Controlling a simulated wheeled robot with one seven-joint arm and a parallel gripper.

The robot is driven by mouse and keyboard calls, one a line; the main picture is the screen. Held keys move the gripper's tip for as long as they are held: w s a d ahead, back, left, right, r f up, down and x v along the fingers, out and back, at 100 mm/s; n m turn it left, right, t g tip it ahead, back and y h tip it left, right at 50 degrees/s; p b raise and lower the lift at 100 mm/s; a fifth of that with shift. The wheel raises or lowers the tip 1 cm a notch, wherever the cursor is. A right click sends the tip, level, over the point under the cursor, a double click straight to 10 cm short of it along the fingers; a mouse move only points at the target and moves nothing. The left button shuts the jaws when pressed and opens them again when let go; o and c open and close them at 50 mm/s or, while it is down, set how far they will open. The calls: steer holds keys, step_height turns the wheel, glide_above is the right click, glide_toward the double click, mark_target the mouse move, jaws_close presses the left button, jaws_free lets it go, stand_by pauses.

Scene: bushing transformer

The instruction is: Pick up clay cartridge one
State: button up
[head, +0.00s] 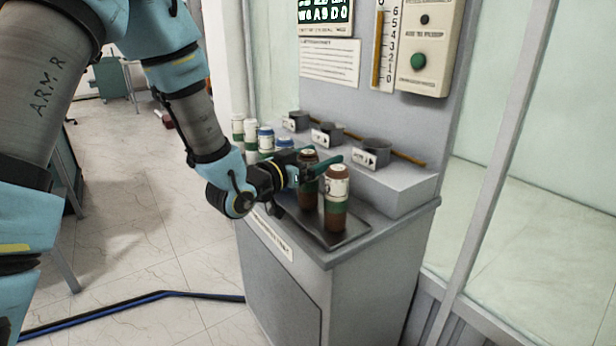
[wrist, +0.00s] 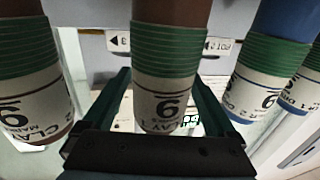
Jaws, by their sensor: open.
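Clay cartridge one (wrist: 165,75) is brown with a green ribbed band and a white label that appears to read "CLAY 1". It stands between the fingers of my gripper (wrist: 163,88) in the wrist view, one finger on each side. The gripper is open, and I cannot tell whether either finger touches it. In the head view the cartridge (head: 307,196) stands on the tray, partly covered by my gripper (head: 311,171). A second brown clay cartridge (head: 336,199) stands close beside it, and shows at the left of the wrist view (wrist: 28,75).
Blue-topped cartridges (head: 265,138) and pale ones (head: 250,131) stand farther along the dark tray (head: 348,232). A panel with a green button (head: 418,61) is above. Floor to the left is mostly clear.

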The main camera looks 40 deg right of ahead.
jaws_close()
stand_by(0.7)
